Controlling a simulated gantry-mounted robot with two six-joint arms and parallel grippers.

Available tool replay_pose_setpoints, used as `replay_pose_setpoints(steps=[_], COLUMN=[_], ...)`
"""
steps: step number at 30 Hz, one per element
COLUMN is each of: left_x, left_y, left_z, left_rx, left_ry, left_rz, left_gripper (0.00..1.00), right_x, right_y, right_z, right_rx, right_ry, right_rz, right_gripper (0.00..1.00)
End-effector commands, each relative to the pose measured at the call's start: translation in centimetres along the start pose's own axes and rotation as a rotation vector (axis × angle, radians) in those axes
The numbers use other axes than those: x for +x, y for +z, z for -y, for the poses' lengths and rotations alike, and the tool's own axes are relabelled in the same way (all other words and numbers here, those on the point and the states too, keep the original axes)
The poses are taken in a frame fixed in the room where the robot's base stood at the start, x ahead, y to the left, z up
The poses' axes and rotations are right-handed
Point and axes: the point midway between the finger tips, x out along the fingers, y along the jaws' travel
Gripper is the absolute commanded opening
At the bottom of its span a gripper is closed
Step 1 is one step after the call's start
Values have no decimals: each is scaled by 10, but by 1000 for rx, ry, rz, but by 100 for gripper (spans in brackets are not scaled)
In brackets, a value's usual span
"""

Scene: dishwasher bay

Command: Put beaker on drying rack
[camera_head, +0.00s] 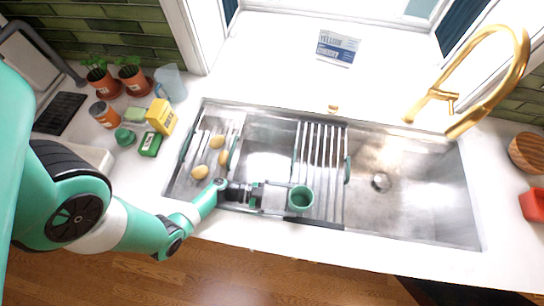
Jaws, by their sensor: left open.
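The beaker (301,198) is a green cup, standing with its opening up at the front left part of the drying rack (325,151). The rack is a set of pale bars laid across the sink, with dark green ends. My left gripper (276,196) is open, just left of the beaker, with its fingers pointing right towards it. Whether a finger touches the beaker is too small to tell. My left arm reaches in from the left along the counter's front. My right gripper is not in view.
A colander tray (187,185) with several yellow potatoes hangs over the sink's left end. The right basin (415,190) is empty, and a gold faucet (520,65) arches at the back right. Potted plants, a yellow box (160,117) and a pitcher (170,84) stand at left.

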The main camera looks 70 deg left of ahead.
Motion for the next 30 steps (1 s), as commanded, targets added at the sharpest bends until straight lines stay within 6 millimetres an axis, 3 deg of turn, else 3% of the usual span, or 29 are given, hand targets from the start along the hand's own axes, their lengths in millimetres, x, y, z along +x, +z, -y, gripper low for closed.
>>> replay_pose_setpoints(steps=[6,12,26,29,30], left_x=[-38,-53,-54,-50,-46], left_y=[-1,0,-1,-11,-21], left_z=[2,1,3,23,40], left_rx=[1,0,8,71,122], left_ry=[-7,-2,-3,-37,-64], left_rz=[0,-1,-1,-7,-15], left_gripper=[100,100,100,100,100], right_x=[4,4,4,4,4], right_y=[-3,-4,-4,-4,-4], right_z=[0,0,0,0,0], right_rx=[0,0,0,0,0], right_ry=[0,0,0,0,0], right_rz=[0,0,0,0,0], right_gripper=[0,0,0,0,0])
